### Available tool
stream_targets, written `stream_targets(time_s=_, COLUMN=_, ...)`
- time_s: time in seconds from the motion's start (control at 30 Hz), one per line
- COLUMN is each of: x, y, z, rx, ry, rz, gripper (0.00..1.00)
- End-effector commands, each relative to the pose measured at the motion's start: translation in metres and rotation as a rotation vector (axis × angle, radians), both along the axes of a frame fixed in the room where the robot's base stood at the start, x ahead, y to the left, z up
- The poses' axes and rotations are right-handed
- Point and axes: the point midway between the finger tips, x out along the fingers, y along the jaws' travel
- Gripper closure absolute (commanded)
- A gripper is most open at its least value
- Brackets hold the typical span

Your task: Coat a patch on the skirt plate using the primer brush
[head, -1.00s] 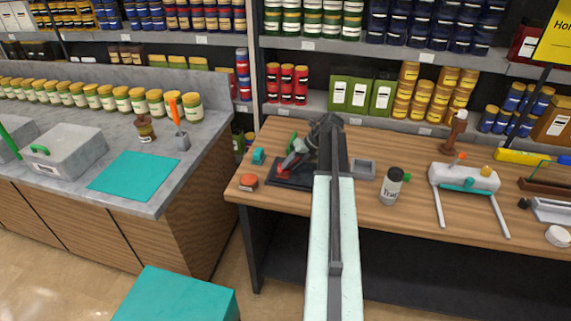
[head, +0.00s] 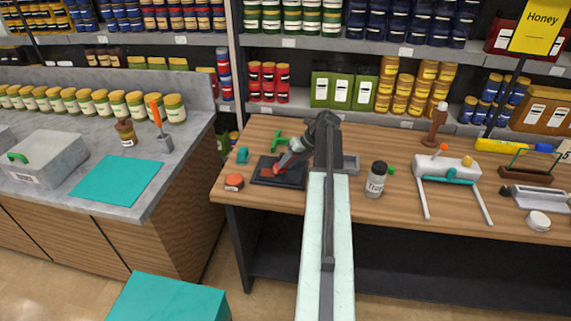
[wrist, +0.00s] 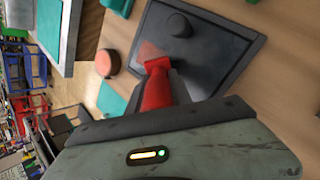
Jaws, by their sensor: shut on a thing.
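The skirt plate appears to be the dark square plate (head: 263,178) on the wooden bench, left of my arm. In the wrist view the plate (wrist: 220,55) has a raised rim and a round dark knob. My gripper (head: 284,162) is over the plate, tilted down. It is shut on a red thing, seemingly the primer brush (wrist: 156,88). A lighter red flared shape shows at the brush's end, over the plate. I cannot tell whether it is bristles or coating, or whether it touches. The jaws are partly hidden by the wrist.
An orange-red round thing (head: 234,182) and a teal block (head: 242,155) lie left of the plate. A green T-shaped thing (head: 282,140) lies behind it. A grey tray (head: 350,163) and a labelled jar (head: 376,180) stand to the right. Stocked shelves rise behind.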

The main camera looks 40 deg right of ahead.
Motion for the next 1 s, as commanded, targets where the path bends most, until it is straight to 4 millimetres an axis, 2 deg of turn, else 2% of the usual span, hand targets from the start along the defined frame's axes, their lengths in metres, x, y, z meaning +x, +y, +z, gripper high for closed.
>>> stream_targets(time_s=0.5, x=0.0, y=0.0, z=0.06, rx=0.0, ry=0.0, rz=0.0, gripper=1.0)
stream_targets(time_s=0.83, x=0.0, y=0.0, z=0.06, rx=0.0, ry=0.0, rz=0.0, gripper=1.0)
stream_targets(time_s=1.0, x=0.0, y=0.0, z=0.074, rx=0.0, ry=0.0, rz=0.0, gripper=1.0)
